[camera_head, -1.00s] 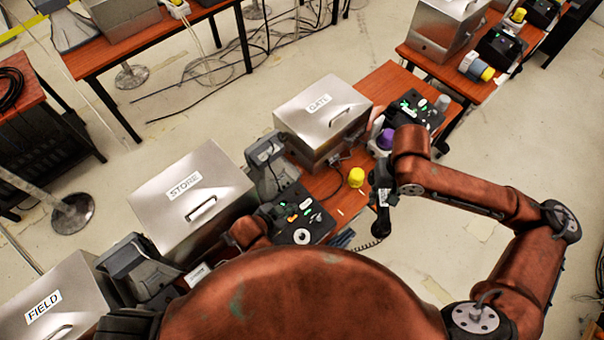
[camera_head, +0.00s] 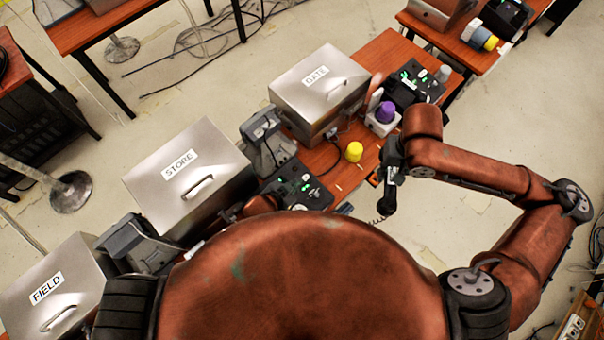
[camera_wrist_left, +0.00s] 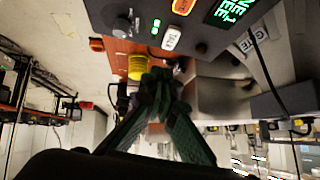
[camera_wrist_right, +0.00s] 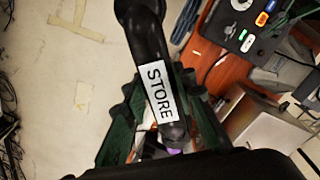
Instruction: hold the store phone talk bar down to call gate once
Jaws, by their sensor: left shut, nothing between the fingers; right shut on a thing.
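The store phone's black base shows in the head view (camera_head: 298,186), between the STORE and GATE cases. In the left wrist view the phone panel (camera_wrist_left: 205,25) fills the top, with a lit green display, an orange key and a white key marked TALK. My left gripper (camera_wrist_left: 160,88) is shut and empty just below that panel; I cannot tell whether it touches. In the head view my body hides most of it. My right gripper (camera_head: 391,170) is shut on the black handset (camera_head: 388,198), labelled STORE in the right wrist view (camera_wrist_right: 152,75), held away from the base.
The STORE case (camera_head: 185,170) and GATE case (camera_head: 318,85) stand on either side of the phone. A yellow knob (camera_head: 354,151) and a purple knob (camera_head: 386,110) stand on the wooden table. Another phone base (camera_head: 412,85) is beyond. Open floor lies right of the handset.

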